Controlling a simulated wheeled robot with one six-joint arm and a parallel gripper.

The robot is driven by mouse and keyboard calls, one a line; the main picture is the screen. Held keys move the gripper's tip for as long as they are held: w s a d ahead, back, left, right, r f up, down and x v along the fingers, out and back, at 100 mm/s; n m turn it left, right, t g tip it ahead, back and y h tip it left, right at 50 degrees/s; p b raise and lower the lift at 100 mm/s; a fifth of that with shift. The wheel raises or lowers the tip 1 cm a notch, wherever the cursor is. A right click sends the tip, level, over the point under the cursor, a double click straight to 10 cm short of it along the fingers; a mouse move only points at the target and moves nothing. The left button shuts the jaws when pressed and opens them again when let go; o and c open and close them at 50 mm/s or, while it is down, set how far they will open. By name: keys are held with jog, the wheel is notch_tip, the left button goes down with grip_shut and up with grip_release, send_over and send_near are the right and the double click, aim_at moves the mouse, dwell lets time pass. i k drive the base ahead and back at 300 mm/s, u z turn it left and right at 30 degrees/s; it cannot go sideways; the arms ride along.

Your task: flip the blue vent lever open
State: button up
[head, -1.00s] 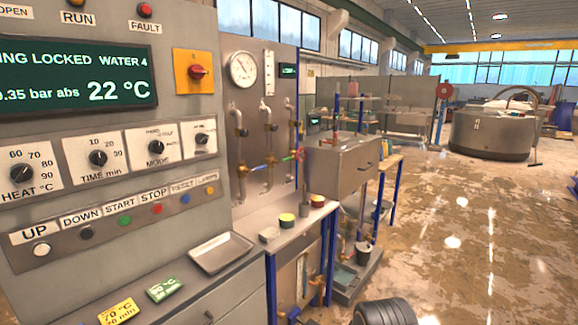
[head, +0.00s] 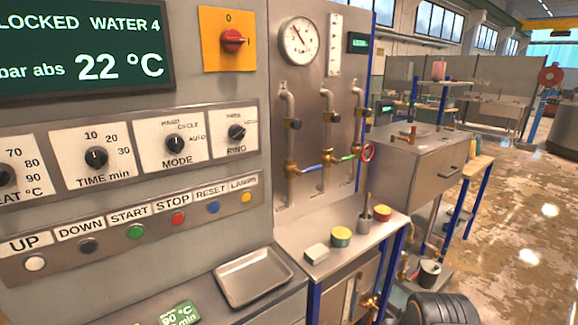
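The blue vent lever (head: 318,167) is a small blue bar on the pipe panel, in the head view.
The control console (head: 150,215) with knobs and buttons fills the left. A metal tray (head: 253,278) lies on its ledge. Below the pipes, a bench (head: 330,265) holds small tins. A steel box (head: 415,165) juts out right of the panel. Open wet floor (head: 520,225) lies at right.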

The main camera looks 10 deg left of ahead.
aim_at(313, 169)
jog(key=u, duration=0.2)
jog(key=i, duration=0.3)
jog(key=u, duration=0.2)
jog(key=k, duration=1.3)
jog(key=z, duration=0.45)
jog(key=i, duration=0.55)
jog(key=z, duration=0.45)
jog(key=i, duration=0.85)
jog(key=u, duration=0.95)
jog(key=i, duration=0.7)
jog(key=u, duration=0.75)
